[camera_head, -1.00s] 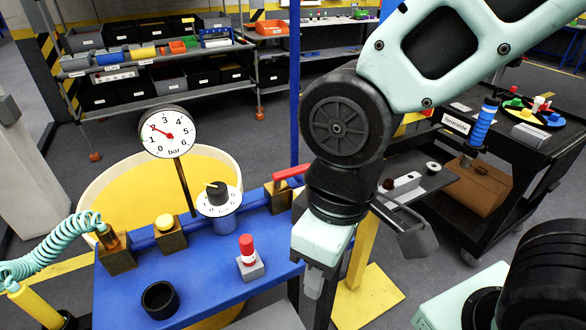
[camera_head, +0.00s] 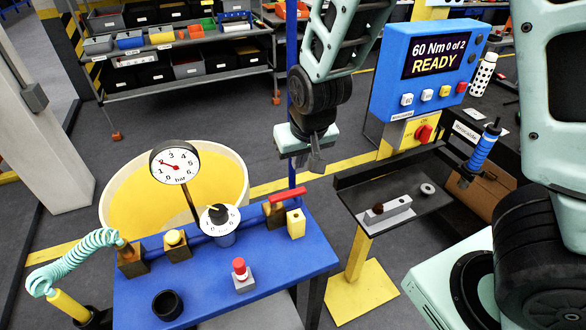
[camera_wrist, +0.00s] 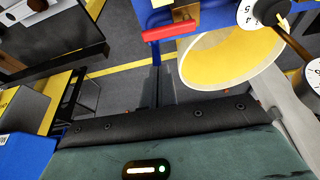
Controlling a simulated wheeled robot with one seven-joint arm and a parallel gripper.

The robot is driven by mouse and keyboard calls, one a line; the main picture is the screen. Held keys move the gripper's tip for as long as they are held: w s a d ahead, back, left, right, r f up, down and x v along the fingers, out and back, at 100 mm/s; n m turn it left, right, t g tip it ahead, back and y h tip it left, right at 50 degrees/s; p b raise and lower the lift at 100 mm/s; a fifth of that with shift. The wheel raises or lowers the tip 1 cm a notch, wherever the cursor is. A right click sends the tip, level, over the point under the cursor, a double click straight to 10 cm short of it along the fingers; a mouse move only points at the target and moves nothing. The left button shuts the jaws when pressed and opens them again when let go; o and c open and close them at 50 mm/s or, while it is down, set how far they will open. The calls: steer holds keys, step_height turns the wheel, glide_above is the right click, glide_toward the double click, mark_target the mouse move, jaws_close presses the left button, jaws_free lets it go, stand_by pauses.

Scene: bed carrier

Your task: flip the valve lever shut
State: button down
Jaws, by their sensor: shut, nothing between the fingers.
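The valve lever is a red handle (camera_head: 287,194) at the back right of the blue bench (camera_head: 225,290). It sits on a brass valve body (camera_head: 273,214) and points to the right, along the bench's back edge. In the wrist view the red handle (camera_wrist: 185,32) lies crosswise just beyond the fingertips. My gripper (camera_head: 316,168) is shut and empty. It hangs fingers down behind and slightly right of the lever, apart from it in the head view. The shut fingers (camera_wrist: 160,72) also show in the wrist view.
A grey tray stand (camera_head: 360,205) is right. A yellow tub (camera_head: 120,205) stands behind.

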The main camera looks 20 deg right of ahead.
mark_target(288, 197)
steer(key=shift+f, duration=0.1)
steer(key=x, duration=1)
